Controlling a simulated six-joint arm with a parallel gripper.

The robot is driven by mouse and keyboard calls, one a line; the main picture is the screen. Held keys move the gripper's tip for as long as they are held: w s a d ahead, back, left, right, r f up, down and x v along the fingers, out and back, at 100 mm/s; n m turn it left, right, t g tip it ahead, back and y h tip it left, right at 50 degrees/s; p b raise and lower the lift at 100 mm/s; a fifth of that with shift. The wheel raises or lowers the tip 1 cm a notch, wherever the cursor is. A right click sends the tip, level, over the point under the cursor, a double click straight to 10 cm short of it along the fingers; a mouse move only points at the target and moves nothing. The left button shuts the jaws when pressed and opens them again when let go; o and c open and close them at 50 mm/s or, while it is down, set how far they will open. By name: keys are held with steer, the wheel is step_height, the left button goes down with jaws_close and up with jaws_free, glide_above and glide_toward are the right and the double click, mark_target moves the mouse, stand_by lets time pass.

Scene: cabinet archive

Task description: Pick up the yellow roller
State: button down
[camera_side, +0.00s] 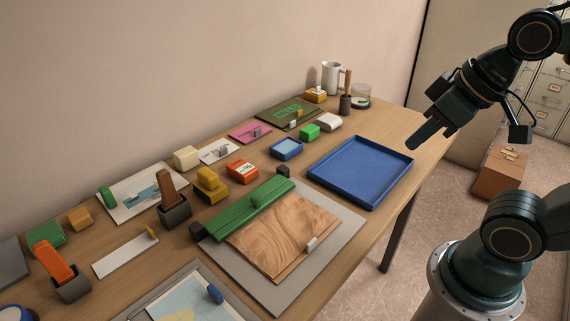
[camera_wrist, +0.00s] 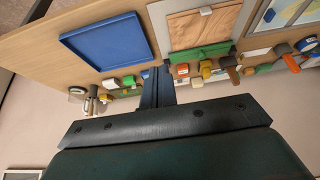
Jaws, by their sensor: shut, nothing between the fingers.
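A yellow object (camera_side: 211,184), which may be the roller, stands on the table left of the orange-red block; its exact shape is hard to tell. It also shows small in the wrist view (camera_wrist: 205,69). A second, smaller yellow block with a white top (camera_side: 316,95) is at the far end near the mug.
An empty blue tray (camera_side: 325,178) lies at the right. A wood board with a green bar (camera_side: 250,207) lies on a grey mat (camera_side: 335,238).

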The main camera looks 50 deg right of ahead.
stand_by(0.3)
steer(key=shift+c, duration=0.4)
jaws_free()
